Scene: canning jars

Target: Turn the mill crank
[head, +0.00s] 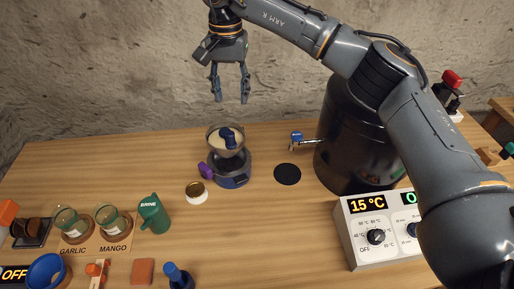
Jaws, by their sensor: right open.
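The mill (233,178) stands upright at the middle of the wooden table. It has a dark grey base and an open hopper (213,138) holding pale contents. A dark blue piece (228,138) stands up in the hopper. A purple knob (205,170) sticks out at the mill's left side; it looks like the crank's handle, though its arm is mostly hidden. My right gripper (231,99) hangs above and behind the mill, fingers down, open and empty. It is apart from the mill. My left gripper is out of view.
A black round mat (288,174) and a large black pot (350,150) with a blue-handled tap (297,137) are to the right. A control box (375,250) is in front.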

